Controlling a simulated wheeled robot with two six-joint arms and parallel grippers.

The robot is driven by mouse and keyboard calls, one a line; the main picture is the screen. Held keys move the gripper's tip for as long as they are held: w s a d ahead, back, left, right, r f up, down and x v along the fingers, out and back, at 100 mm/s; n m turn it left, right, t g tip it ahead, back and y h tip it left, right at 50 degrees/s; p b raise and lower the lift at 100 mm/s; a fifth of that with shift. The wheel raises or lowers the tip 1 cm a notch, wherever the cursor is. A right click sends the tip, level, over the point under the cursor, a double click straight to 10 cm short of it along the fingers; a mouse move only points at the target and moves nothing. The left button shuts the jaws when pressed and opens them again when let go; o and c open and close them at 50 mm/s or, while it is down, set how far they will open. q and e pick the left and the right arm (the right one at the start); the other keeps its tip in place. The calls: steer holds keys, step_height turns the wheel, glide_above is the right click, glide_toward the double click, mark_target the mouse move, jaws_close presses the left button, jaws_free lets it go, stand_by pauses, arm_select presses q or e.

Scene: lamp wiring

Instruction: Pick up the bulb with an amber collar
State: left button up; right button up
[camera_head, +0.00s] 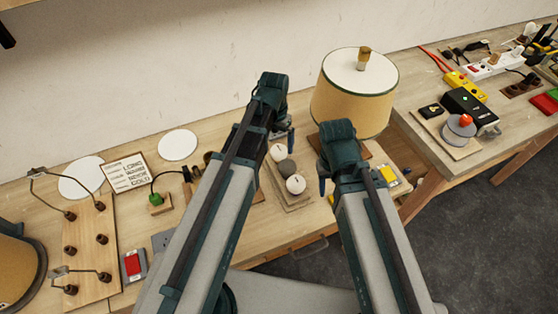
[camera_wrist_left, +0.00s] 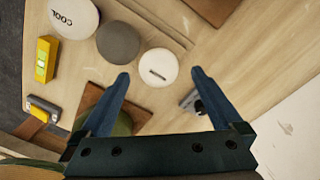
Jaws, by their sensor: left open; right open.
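Three round bulbs sit in a row on a wooden holder (camera_head: 288,202): a white one at the back (camera_head: 278,152), a grey one in the middle (camera_head: 287,167) and a white one in front (camera_head: 296,185). In the left wrist view, one white bulb is marked COOL (camera_wrist_left: 75,17), beside the grey bulb (camera_wrist_left: 118,42) and another white bulb (camera_wrist_left: 158,67). I cannot make out any amber collar. My left gripper (camera_wrist_left: 160,76) is open, its fingertips pointing toward the last white bulb, holding nothing. My right gripper (camera_head: 322,184) is open, right of the bulbs.
A tan lampshade (camera_head: 352,103) with a white top stands behind my right gripper. White discs (camera_head: 178,145), a written card (camera_head: 125,172), a red switch (camera_head: 133,265) and a wooden board with sockets (camera_head: 90,245) lie left. A second bench (camera_head: 440,140) holds tools at right.

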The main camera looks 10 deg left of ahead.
mark_target(279, 147)
arm_select(q)
steer(key=shift+w+d+f+b, duration=0.15)
steer(key=shift+f+b, duration=1.25)
steer(key=shift+f, duration=0.2)
steer(key=shift+w+d+f+b, duration=0.1)
steer(key=shift+d+f+b, duration=0.05)
steer(key=shift+f+b, duration=1.3)
arm_select(e)
steer(key=shift+f, duration=3.1)
steer(key=shift+r, duration=0.1)
arm_select(q)
steer(key=c, duration=1.3)
steer(key=shift+r+p, duration=0.1)
steer(key=shift+p, duration=0.2)
step_height(279, 147, up, 10)
steer(key=p, duration=1)
arm_select(e)
step_height(279, 147, up, 10)
steer(key=shift+r, duration=0.1)
